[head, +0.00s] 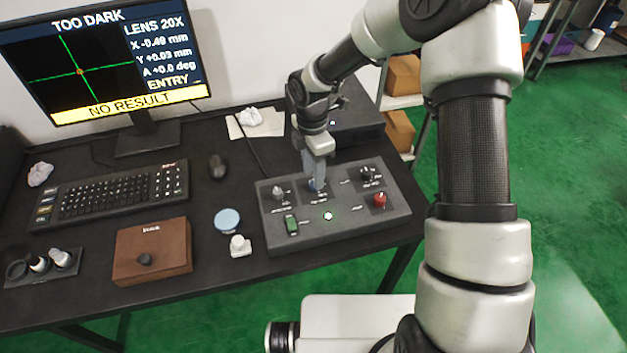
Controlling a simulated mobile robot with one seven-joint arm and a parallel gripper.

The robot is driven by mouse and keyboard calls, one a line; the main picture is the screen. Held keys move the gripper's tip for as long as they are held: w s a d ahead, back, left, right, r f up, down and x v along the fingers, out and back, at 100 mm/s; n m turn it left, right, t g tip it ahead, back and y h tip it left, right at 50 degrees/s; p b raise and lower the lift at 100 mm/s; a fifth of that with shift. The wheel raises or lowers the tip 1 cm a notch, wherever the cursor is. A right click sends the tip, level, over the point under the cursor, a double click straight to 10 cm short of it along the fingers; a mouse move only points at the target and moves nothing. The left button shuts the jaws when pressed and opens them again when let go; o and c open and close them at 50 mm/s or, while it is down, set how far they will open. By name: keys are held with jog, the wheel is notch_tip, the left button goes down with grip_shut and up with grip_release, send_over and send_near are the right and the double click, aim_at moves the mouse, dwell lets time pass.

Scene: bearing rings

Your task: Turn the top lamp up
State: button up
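The control box (340,230) is dark grey and lies on the desk's right part. A blue knob (317,186) is in its back row, with a label too small to read. My gripper (316,180) points down with its fingertips at this knob and partly hides it. I cannot tell whether the fingers are closed on it. The box also has a grey knob (278,193), a dark knob (368,174), a red knob (380,200), a green switch (292,225) and a lit round button (328,216). The monitor (80,75) reads "TOO DARK", "LENS 20X" and "NO RESULT".
A brown box (152,250), a pale blue disc (228,219), a small white piece (240,246), a mouse (217,167) and a keyboard (110,195) lie left of the control box. A dark unit (355,120) stands behind it. Shelves (400,101) stand behind the desk's right end.

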jog(key=shift+f, duration=1.55)
jog(key=shift+c, duration=0.2)
grip_shut()
